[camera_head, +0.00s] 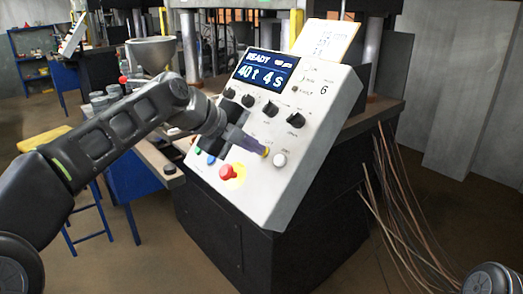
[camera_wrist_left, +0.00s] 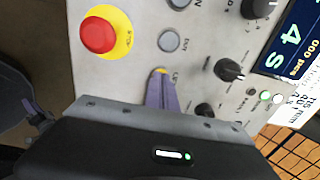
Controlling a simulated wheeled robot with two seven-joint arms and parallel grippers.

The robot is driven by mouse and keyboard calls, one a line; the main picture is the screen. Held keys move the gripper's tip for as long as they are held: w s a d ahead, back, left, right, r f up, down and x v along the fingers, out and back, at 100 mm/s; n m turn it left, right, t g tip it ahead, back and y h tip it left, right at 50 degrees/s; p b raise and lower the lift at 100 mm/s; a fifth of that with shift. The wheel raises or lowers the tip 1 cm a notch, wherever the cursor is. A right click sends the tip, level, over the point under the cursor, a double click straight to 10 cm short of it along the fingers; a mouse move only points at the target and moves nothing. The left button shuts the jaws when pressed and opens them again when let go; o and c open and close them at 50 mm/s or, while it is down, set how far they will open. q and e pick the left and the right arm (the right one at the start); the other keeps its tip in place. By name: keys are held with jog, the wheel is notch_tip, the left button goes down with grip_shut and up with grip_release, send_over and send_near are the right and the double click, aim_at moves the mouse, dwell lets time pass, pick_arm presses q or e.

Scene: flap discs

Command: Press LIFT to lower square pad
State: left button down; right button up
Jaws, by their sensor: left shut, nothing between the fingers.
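The slanted white control panel (camera_head: 318,135) carries a yellow button (camera_head: 266,152), with a small label beside it that I cannot read surely as LIFT. My left gripper (camera_head: 258,149) is shut and empty, its fingertips at the yellow button. In the left wrist view, the purple fingers of the left gripper (camera_wrist_left: 160,80) cover most of the yellow button (camera_wrist_left: 160,70); only its edge shows. I cannot tell whether the tips touch it or whether it is pressed in. I cannot make out the square pad. My right gripper is not in view.
A grey-white button (camera_head: 280,160) and a red emergency button (camera_head: 228,172) on yellow sit close by. Black knobs (camera_head: 270,108) line the panel above. The display (camera_head: 265,72) reads READY, 40 t, 4 s. Loose cables (camera_head: 395,195) hang at right.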

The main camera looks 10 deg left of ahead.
pick_arm(q)
jog(key=v, duration=0.7)
jog(key=shift+s+a+r, duration=0.2)
jog(key=shift+s+r, duration=0.05)
dwell(0.5)
